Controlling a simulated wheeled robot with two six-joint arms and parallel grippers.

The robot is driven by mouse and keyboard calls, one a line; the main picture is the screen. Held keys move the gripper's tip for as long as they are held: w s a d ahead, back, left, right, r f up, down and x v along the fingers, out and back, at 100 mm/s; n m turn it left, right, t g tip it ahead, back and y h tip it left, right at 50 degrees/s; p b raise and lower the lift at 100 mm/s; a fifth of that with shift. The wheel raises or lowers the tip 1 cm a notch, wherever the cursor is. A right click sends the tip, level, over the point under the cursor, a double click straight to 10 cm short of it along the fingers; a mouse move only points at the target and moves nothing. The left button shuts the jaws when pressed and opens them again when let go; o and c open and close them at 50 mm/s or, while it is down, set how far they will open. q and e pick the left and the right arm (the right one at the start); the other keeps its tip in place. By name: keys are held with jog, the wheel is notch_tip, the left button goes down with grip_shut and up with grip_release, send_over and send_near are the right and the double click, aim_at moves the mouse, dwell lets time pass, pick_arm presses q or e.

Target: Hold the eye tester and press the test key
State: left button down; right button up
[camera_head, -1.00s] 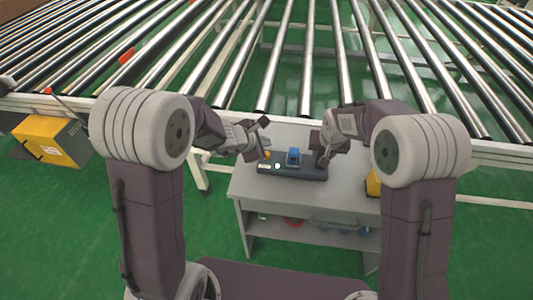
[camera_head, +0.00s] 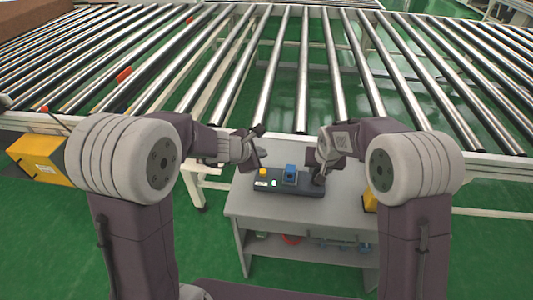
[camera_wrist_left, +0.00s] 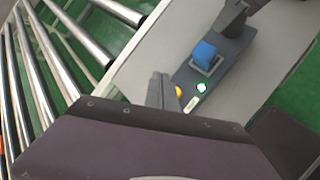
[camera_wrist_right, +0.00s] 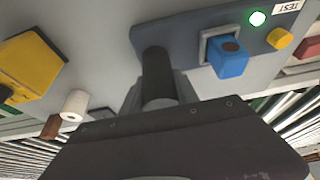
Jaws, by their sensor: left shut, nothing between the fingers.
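The eye tester is a dark, flat base (camera_head: 302,188) on the grey table. It carries a blue block (camera_head: 290,172) in a grey socket, a yellow button (camera_head: 263,171) and a lit green-white lamp (camera_head: 274,183). The right wrist view shows a label reading TEST (camera_wrist_right: 289,6) beside the lamp and yellow button. A black upright post (camera_wrist_right: 157,75) stands at the base's other end. My right gripper (camera_head: 320,172) is shut around this post. My left gripper (camera_head: 258,152) is shut and empty, close to the yellow button; its fingers (camera_wrist_left: 163,92) show beside the button in the left wrist view. Contact cannot be told.
The grey table (camera_head: 240,202) has a lower shelf with small items. A roller conveyor (camera_head: 305,90) runs behind it. A yellow box (camera_head: 40,158) stands at the far left. A second yellow box (camera_wrist_right: 27,65) and a white roll (camera_wrist_right: 75,105) show in the right wrist view.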

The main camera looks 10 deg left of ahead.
jog(key=o, duration=0.5)
jog(key=shift+r, duration=0.1)
jog(key=w+d+p+v, duration=0.1)
jog(key=d+p+v, duration=0.25)
jog(key=v, duration=1.25)
pick_arm(q)
jog(key=s+r+m+g+p, duration=0.2)
jog(key=s+r+m+p, duration=0.1)
jog(key=s+r+m, duration=0.35)
jog(key=s+a+f+m+g+y+p, duration=0.1)
jog(key=s+a+f+m+g, duration=0.1)
jog(key=s+m, duration=0.5)
jog(key=s+a+f+m+g+y, duration=0.2)
jog(key=s+a+f+m+g, duration=0.1)
jog(key=s+a+m, duration=0.3)
jog(key=s+f+m, duration=0.1)
jog(key=s+m, duration=0.1)
jog(key=s, duration=0.1)
jog(key=shift+f+y+p, duration=0.15)
jog(key=shift+y+p, duration=0.15)
jog(key=shift+p, duration=0.1)
pick_arm(e)
jog(key=s+d+f+g, duration=0.1)
jog(key=s+f, duration=0.3)
jog(key=s, duration=0.5)
jog(key=s+d+f+g, duration=0.2)
jog(key=s+d+f, duration=0.2)
jog(key=s, duration=0.6)
jog(key=shift+f, duration=0.15)
